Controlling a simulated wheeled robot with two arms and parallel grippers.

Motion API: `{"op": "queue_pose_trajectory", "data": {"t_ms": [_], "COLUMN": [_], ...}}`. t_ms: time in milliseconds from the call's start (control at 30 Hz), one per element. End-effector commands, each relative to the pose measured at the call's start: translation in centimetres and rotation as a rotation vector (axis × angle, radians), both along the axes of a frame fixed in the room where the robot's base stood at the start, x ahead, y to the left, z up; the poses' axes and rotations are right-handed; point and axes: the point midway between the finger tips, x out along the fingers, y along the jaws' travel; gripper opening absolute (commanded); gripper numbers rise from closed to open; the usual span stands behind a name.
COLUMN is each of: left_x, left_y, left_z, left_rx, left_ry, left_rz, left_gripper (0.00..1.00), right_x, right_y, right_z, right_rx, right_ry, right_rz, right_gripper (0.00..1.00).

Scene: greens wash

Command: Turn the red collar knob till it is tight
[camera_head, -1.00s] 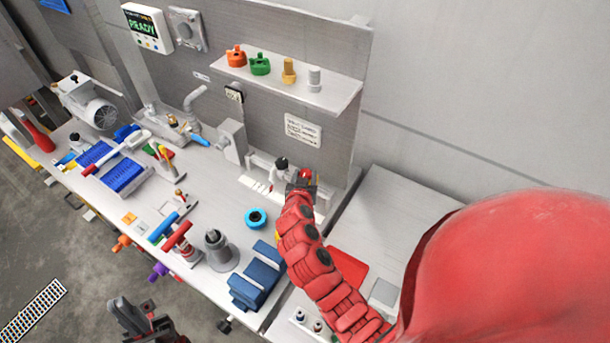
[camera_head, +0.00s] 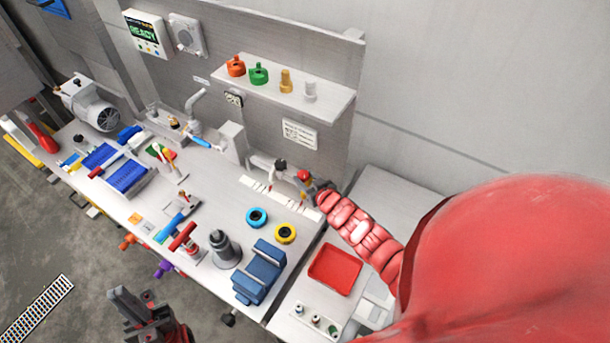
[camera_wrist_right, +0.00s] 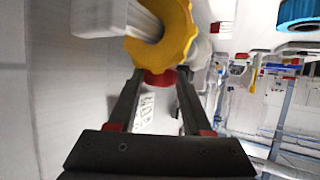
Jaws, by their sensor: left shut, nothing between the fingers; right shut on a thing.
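The red collar knob (camera_head: 304,175) is at the right end of the bench, near the foot of the back panel. My right gripper (camera_head: 316,190) is right beside it, partly hidden by my red forearm. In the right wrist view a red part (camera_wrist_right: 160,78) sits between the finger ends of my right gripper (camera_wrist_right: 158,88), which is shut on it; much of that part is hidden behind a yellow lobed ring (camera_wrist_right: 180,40). My left gripper (camera_head: 128,300) is shut and empty, in front of the bench and away from the knob.
A blue ring (camera_head: 257,217), a yellow ring (camera_head: 285,233) and a blue block fixture (camera_head: 260,272) are in front of the knob. A red tray (camera_head: 335,268) lies to the right. A shelf (camera_head: 330,98) with several coloured knobs overhangs the back.

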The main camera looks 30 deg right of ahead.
Motion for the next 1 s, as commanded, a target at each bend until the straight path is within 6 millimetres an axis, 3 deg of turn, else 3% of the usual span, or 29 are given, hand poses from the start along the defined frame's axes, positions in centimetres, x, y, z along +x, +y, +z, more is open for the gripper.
{"op": "queue_pose_trajectory", "data": {"t_ms": [67, 367, 567, 767, 1000], "left_x": [0.0, 0.0, 0.0, 0.0, 0.0], "left_y": [0.0, 0.0, 0.0, 0.0, 0.0], "left_z": [-0.5, 0.9, 0.8, -0.6, -4.2], "left_rx": [0.0, 0.0, 0.0, 0.0, 0.0], "left_ry": [0.0, 0.0, 0.0, 0.0, 0.0], "left_rz": [0.0, 0.0, 0.0, 0.0, 0.0], "left_gripper": [0.0, 0.0, 0.0, 0.0, 0.0], "right_x": [-0.4, -0.2, 0.3, 0.7, 0.9], "right_y": [0.0, -0.7, -0.8, -1.0, -1.2], "right_z": [-1.1, -0.4, 0.1, 0.2, 0.0], "right_rx": [-0.003, -0.001, 0.0, -0.001, 0.001], "right_ry": [0.022, 0.012, -0.001, -0.011, -0.014], "right_rz": [0.045, 0.201, 0.321, 0.445, 0.605], "right_gripper": [0.0, 0.0, 0.0, 0.0, 0.0]}}
